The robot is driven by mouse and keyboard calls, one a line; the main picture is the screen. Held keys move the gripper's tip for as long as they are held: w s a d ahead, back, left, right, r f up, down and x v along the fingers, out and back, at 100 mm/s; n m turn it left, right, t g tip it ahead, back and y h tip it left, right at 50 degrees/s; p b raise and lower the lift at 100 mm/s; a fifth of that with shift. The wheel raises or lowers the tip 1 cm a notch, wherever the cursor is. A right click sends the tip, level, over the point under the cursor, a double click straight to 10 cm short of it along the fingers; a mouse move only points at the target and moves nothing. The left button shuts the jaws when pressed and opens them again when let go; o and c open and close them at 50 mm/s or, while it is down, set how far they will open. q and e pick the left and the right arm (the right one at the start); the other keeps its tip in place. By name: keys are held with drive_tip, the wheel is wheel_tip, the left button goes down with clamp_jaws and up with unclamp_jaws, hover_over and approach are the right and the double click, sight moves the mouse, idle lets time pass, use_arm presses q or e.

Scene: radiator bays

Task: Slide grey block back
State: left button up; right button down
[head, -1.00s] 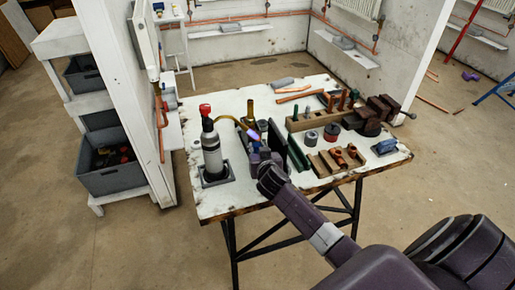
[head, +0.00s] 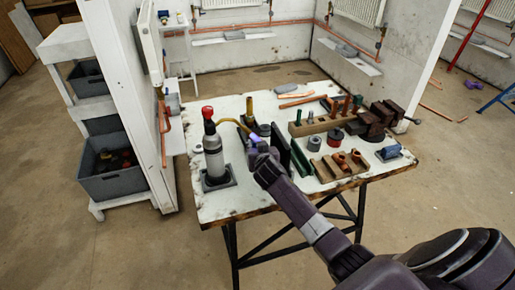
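A small light grey block-like piece (head: 285,88) lies flat at the back edge of the workbench (head: 240,205). Similar grey pieces show on the far wall shelf (head: 234,35) and the right wall shelf (head: 347,50); I cannot tell which is the task's block. My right gripper (head: 259,150) is over the front middle of the bench, well short of the grey piece at its back. It is beside dark upright plates (head: 298,156). Its fingers are small and partly hidden, so their opening is unclear. My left gripper is out of view.
A red-topped bottle (head: 212,150) stands left of my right gripper, with a yellow hose beside it.

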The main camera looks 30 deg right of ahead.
drive_tip(key=shift+w+r, duration=0.1)
drive_tip(key=shift+r, duration=0.15)
drive_tip(key=c, duration=2.2)
unclamp_jaws()
drive_tip(key=o, duration=0.5)
drive_tip(key=shift+w+f, duration=0.1)
drive_tip(key=shift+f, duration=0.1)
drive_tip(key=v, duration=1.2)
